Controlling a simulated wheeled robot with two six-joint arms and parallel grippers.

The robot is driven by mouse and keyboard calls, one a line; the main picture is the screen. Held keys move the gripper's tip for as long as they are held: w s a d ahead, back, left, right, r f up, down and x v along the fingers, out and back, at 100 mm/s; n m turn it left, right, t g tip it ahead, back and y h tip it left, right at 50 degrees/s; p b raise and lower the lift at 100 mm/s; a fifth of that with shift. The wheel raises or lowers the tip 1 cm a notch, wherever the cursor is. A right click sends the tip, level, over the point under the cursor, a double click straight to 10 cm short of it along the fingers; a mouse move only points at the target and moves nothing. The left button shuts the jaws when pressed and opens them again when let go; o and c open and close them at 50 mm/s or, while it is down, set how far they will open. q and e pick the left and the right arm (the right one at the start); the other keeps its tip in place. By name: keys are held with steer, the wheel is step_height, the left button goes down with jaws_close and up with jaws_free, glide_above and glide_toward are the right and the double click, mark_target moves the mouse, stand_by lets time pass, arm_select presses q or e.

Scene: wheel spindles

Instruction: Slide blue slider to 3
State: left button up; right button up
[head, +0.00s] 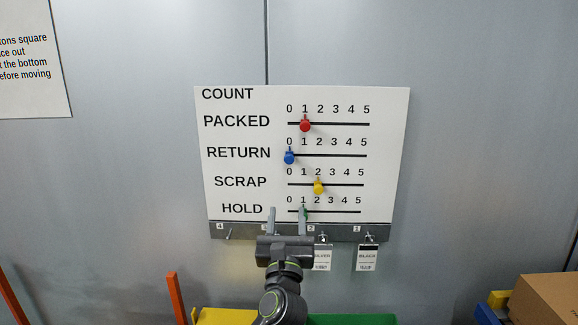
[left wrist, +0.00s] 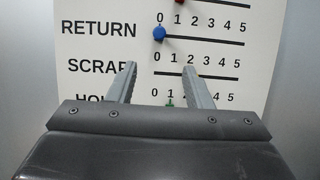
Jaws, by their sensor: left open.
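The blue slider (head: 289,157) sits at 0 on the RETURN row of the white count board (head: 400,150). It also shows in the left wrist view (left wrist: 159,34), above and beyond my fingertips. My left gripper (head: 287,210) is open and empty, low in front of the HOLD row, below the blue slider and apart from it. In the left wrist view its two fingers (left wrist: 160,72) point up at the SCRAP row. The red slider (head: 305,125) is at 1 on PACKED. The yellow slider (head: 319,187) is at 2 on SCRAP. The green slider (head: 305,214) is near 1 on HOLD, partly hidden by a finger.
A metal strip (head: 385,232) with numbered hooks and hanging tags (head: 367,258) runs under the board. A cardboard box (head: 550,300) is at the lower right. An orange post (head: 176,298) stands at the lower left.

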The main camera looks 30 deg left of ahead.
mark_target(289, 160)
arm_select(q)
steer(key=p+x, duration=0.3)
steer(key=x, duration=1.4)
steer(key=shift+a, duration=0.15)
steer(key=shift+c, duration=0.4)
steer(key=shift+f, duration=0.1)
jaws_close()
